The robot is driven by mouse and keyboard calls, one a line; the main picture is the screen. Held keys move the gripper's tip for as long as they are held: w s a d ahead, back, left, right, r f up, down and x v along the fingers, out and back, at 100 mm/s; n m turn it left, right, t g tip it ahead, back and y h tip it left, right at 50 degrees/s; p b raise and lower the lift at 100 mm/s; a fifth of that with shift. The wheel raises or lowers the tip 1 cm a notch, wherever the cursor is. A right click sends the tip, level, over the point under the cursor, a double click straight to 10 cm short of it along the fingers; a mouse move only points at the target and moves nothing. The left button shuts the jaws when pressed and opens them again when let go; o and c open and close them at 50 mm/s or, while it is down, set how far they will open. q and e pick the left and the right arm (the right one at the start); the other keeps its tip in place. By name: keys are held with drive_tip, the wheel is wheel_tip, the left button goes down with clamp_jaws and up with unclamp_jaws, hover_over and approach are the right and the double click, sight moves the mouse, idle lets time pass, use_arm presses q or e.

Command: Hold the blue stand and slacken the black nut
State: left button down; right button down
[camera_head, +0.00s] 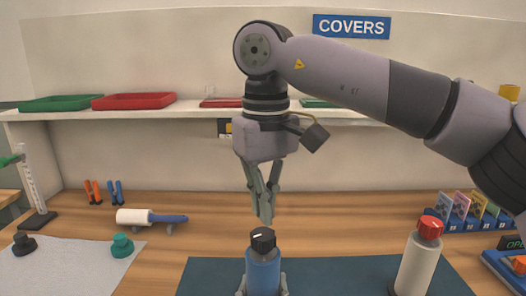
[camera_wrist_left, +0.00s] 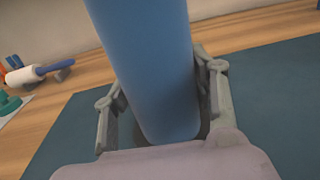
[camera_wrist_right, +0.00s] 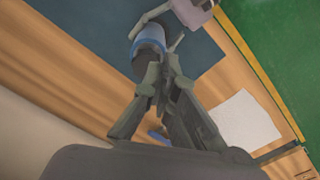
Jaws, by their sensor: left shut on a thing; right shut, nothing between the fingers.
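The blue stand (camera_head: 263,274) is upright at the front middle of the teal mat, with the black nut (camera_head: 263,240) on top, marked by a white line. My left gripper (camera_head: 262,287) is shut around the stand's lower body. In the left wrist view the blue stand (camera_wrist_left: 150,65) sits between the fingers of my left gripper (camera_wrist_left: 160,110). My right gripper (camera_head: 266,220) points down just above the nut, fingers together and empty, apparently apart from it. In the right wrist view, the fingers of my right gripper (camera_wrist_right: 154,82) partly hide the blue stand's top (camera_wrist_right: 150,38).
A white bottle with a red cap (camera_head: 415,262) stands right on the teal mat (camera_head: 335,270). A white roller with blue handle (camera_head: 140,217), a green knob (camera_head: 122,244) and a black knob (camera_head: 24,243) are left. Card racks (camera_head: 468,212) stand right. A shelf (camera_head: 180,110) spans the back.

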sight(269, 240)
drive_tip(key=shift+d+f, duration=0.1)
drive_tip(key=shift+f, duration=3.45)
drive_tip(key=shift+w+d, duration=0.1)
drive_tip(key=shift+d, duration=0.15)
drive_tip(key=shift+w+d, duration=0.3)
drive_tip(key=shift+d, duration=0.25)
drive_tip(key=shift+w+d, duration=0.3)
drive_tip(key=shift+d, duration=0.2)
drive_tip(key=shift+w, duration=0.1)
drive_tip(key=shift+s+d, duration=0.2)
drive_tip(key=shift+d, duration=0.05)
wheel_tip(269, 240, up, 6)
drive_tip(key=shift+r, duration=0.2)
